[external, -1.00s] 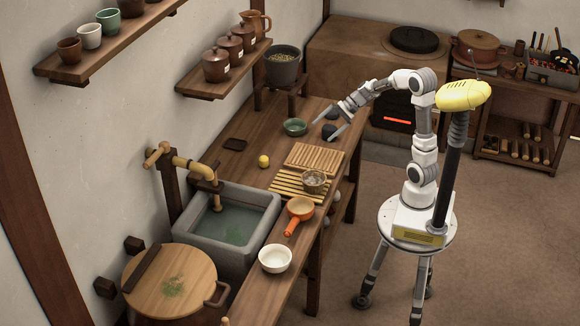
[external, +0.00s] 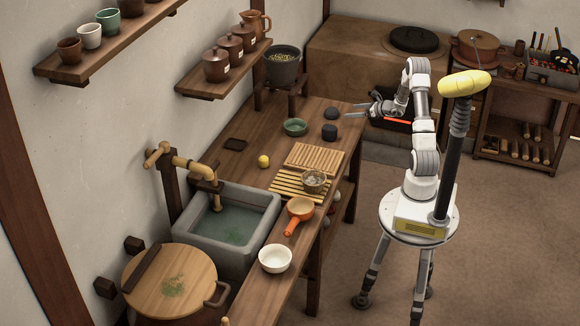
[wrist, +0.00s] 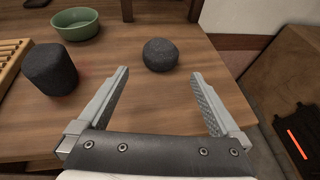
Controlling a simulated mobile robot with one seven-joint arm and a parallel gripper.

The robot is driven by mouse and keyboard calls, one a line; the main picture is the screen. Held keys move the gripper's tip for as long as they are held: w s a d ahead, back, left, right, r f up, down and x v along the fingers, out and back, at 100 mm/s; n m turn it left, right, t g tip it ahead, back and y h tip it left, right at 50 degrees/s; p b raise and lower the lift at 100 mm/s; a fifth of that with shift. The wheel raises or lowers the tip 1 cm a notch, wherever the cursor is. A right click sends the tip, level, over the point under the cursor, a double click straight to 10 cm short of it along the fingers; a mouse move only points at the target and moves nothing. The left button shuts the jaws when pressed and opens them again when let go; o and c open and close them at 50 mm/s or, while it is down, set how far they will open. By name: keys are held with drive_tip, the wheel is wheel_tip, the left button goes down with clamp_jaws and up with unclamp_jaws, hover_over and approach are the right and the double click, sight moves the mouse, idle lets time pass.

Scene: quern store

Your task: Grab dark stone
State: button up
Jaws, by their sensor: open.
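A dark, rounded stone (external: 331,113) sits on the wooden counter near its right edge. In the wrist view this stone (wrist: 160,54) lies just beyond and between my fingertips, not touched. A second dark piece (external: 330,131), shaped like a short flat-topped cylinder, stands nearer the external camera; in the wrist view this dark cylinder (wrist: 50,72) is left of my left finger. My gripper (external: 348,113) is open and empty, low at the counter's right edge and pointing left toward the rounded stone. Both open fingers (wrist: 160,74) show in the wrist view.
A green bowl (external: 295,127) stands left of the dark pieces. A slatted wooden rack (external: 315,158) lies nearer the camera on the counter (external: 225,160). A stove with a glowing orange slot (external: 397,121) is behind my arm. A yellow ball (external: 263,161) lies farther left.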

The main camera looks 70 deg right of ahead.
sight(337, 111)
drive_tip(key=b+x, duration=0.2)
drive_tip(key=x, duration=1)
drive_tip(key=shift+w+d+f+b, duration=0.1)
drive_tip(key=shift+w+d+b, duration=0.05)
drive_tip(key=shift+w+b, duration=0.2)
drive_tip(key=shift+s, duration=0.1)
drive_tip(key=shift+c, duration=0.3)
